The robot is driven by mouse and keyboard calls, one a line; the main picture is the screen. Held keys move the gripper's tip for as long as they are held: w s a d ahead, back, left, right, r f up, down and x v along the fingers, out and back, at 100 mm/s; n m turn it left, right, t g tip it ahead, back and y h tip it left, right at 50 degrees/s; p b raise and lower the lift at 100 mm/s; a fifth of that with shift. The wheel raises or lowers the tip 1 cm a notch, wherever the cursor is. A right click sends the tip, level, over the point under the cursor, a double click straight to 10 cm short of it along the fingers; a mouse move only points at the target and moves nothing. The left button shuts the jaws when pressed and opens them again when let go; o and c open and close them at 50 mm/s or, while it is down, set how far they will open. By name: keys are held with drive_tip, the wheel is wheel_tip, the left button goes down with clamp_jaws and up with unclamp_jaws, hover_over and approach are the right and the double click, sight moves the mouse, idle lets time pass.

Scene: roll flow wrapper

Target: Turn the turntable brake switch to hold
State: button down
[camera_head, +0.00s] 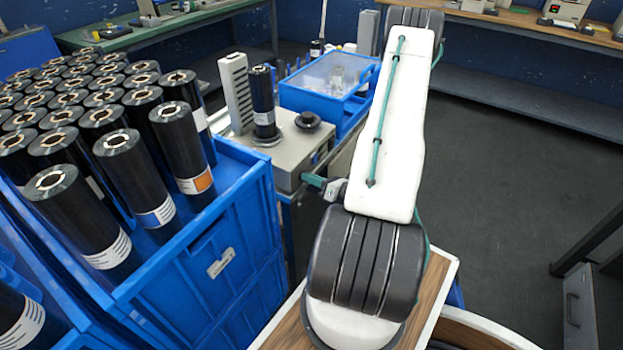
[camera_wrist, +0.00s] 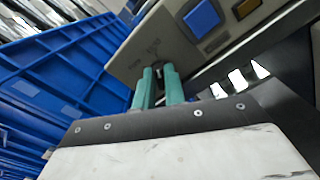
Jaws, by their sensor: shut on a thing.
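The wrapper machine shows in the head view as a grey box (camera_head: 285,155) with a black roll (camera_head: 262,98) standing upright on its top. In the wrist view its front panel (camera_wrist: 125,62) carries small dark markings, too blurred to read. My gripper (camera_wrist: 160,72) has its green fingertips at this panel, just below the markings, shut on the turntable brake switch. The fingers hide most of the switch, so I cannot tell which way it points. In the head view my gripper (camera_head: 318,183) reaches the machine's front right side.
A blue crate (camera_head: 225,225) full of black rolls stands close on the left; its wall (camera_wrist: 60,75) is near my gripper. A blue button (camera_wrist: 201,16) sits on the panel to the right. A blue bin (camera_head: 318,100) stands behind. Floor is free at right.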

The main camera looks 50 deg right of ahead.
drive_tip(key=c, duration=1.5)
unclamp_jaws()
drive_tip(key=shift+o, duration=0.2)
drive_tip(key=shift+s, duration=0.1)
drive_tip(key=s, duration=0.7)
drive_tip(key=shift+s+d, duration=0.35)
